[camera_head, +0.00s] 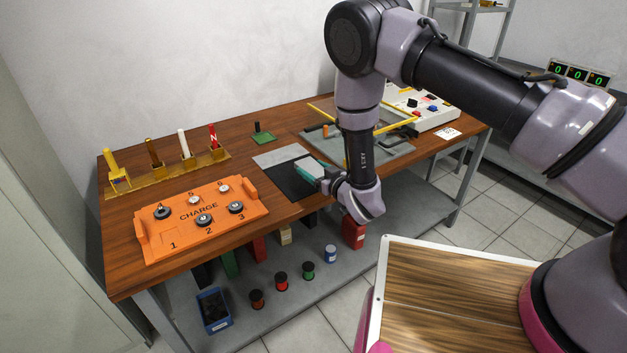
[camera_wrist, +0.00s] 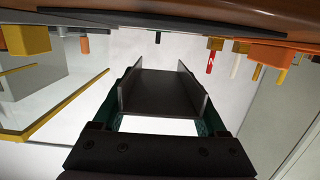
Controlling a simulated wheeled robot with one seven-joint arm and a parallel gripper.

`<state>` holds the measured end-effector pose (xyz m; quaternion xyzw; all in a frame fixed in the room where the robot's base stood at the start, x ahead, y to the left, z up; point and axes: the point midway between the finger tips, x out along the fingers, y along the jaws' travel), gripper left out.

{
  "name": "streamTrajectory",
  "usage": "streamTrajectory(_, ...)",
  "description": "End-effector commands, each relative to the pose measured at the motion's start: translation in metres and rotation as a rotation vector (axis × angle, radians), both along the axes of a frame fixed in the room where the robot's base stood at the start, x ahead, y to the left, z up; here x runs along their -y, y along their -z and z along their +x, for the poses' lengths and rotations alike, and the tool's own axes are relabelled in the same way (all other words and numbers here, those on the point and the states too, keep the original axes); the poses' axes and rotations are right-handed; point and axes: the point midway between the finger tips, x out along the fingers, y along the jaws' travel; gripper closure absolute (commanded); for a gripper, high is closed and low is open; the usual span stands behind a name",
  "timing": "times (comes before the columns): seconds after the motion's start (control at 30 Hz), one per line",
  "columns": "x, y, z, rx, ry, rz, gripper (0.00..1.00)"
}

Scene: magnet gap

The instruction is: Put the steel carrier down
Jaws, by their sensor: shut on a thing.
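The steel carrier (camera_wrist: 160,92) is a grey channel with a flat floor and two upright side walls. In the wrist view it fills the space between the two green fingers of my gripper (camera_wrist: 160,122), which is shut on it. In the head view my gripper (camera_head: 324,176) is low over the front edge of the wooden table, its teal fingers reaching over the black pad (camera_head: 286,182). The carrier (camera_head: 307,168) shows there as a small grey piece, partly hidden by the fingers. I cannot tell whether it touches the pad.
A light grey plate (camera_head: 281,154) lies behind the black pad. A grey tray (camera_head: 392,153) with yellow bars is to the right. Several coloured posts stand at the back left.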

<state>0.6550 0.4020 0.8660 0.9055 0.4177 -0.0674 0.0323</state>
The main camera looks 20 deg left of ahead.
Motion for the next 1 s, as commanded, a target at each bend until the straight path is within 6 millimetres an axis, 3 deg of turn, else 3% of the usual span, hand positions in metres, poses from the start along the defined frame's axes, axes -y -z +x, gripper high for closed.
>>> streamTrajectory(0.23,0.0,0.036,0.0,0.0,-0.001,-0.001,0.9)
streamTrajectory(0.67,0.001,0.042,0.0,-0.001,0.001,0.001,0.9)
streamTrajectory(0.7,0.0,0.042,0.0,-0.001,0.0,0.001,0.14)
streamTrajectory(0.73,0.0,0.042,0.0,-0.001,0.0,0.001,0.02)
streamTrajectory(1.0,0.0,0.041,0.0,0.0,0.0,0.0,0.0)
